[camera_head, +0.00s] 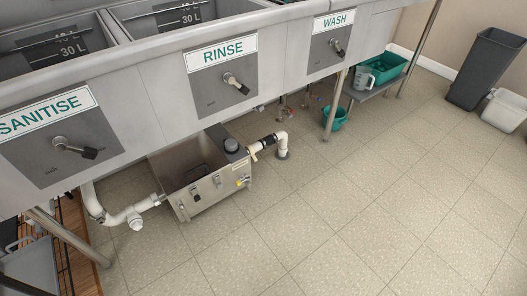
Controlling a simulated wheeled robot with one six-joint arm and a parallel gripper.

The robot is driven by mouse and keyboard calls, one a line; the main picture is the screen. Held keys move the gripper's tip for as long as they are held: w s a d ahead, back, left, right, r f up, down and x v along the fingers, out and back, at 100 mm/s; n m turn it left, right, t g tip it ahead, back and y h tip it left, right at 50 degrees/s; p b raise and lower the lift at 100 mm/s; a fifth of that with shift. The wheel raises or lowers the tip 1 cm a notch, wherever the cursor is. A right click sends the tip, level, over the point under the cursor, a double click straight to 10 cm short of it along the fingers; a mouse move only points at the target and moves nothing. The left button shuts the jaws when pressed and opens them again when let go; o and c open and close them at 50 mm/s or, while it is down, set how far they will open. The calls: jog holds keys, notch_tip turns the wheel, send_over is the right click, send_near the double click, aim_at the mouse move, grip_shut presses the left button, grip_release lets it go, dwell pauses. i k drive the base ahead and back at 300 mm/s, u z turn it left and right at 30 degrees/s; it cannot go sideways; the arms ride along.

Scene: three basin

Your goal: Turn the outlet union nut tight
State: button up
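A stainless steel box (215,190) stands on the floor under the three-basin sink. A white elbow pipe (282,143) leaves its right side and turns down to a round floor fitting. A dark ring-shaped coupling (267,141), which looks like the union nut on this outlet side, sits on that pipe beside a pale collar (254,148). It is too small to tell how tight it is. Another white pipe (122,214) joins the box's left side through a grey coupling (157,199). My gripper is not in view.
The sink front (150,100) with lever handles overhangs the box. Sink legs (333,108) stand at left and right. A teal bucket (334,118), a low shelf with a teal tub (385,68), and a grey bin (485,68) are to the right. The front floor is clear.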

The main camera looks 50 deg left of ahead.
aim_at(250, 148)
jog(key=u, duration=0.55)
jog(key=i, duration=1.2)
jog(key=u, duration=0.95)
jog(key=i, duration=0.3)
jog(key=u, duration=0.15)
